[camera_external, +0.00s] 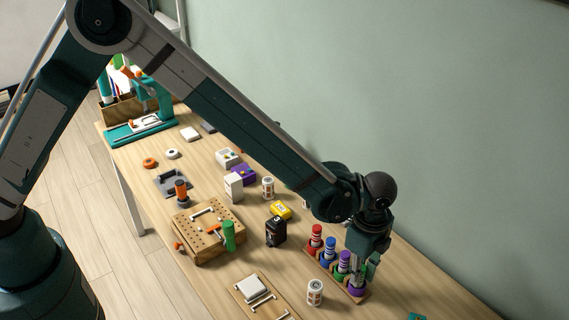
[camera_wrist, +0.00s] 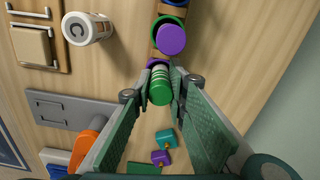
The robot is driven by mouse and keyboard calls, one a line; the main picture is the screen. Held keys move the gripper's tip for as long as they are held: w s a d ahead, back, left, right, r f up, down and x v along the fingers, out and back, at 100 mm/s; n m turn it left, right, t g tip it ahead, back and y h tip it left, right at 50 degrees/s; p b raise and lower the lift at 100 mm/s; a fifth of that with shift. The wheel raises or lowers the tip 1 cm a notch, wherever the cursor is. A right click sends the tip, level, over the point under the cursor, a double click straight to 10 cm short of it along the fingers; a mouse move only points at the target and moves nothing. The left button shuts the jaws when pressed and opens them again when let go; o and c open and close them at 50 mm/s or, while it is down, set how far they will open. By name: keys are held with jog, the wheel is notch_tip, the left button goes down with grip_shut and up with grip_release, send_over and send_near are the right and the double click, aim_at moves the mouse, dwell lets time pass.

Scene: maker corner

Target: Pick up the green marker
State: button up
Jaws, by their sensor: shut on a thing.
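The green marker (camera_wrist: 160,88), a green cylinder with pale bands at its far end, is between the fingertips of my gripper (camera_wrist: 161,92) in the wrist view. My gripper is shut on it. In the external view my gripper (camera_external: 362,268) points down at the near right end of the marker rack (camera_external: 313,253), and its fingers partly hide the marker. A purple rim shows just behind the marker in the wrist view. I cannot tell whether the marker is clear of its holder.
Red (camera_external: 316,234), blue (camera_external: 328,246) and purple (camera_external: 343,263) markers stand close beside my gripper in the rack. A white labelled jar (camera_external: 314,292) is left of the rack. A wooden pegboard block (camera_external: 200,230) carries another green cylinder (camera_external: 228,235). The wall is behind.

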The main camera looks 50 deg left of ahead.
jog(key=shift+r, duration=0.1)
jog(key=shift+r+p, duration=0.3)
jog(key=shift+r, duration=4.6)
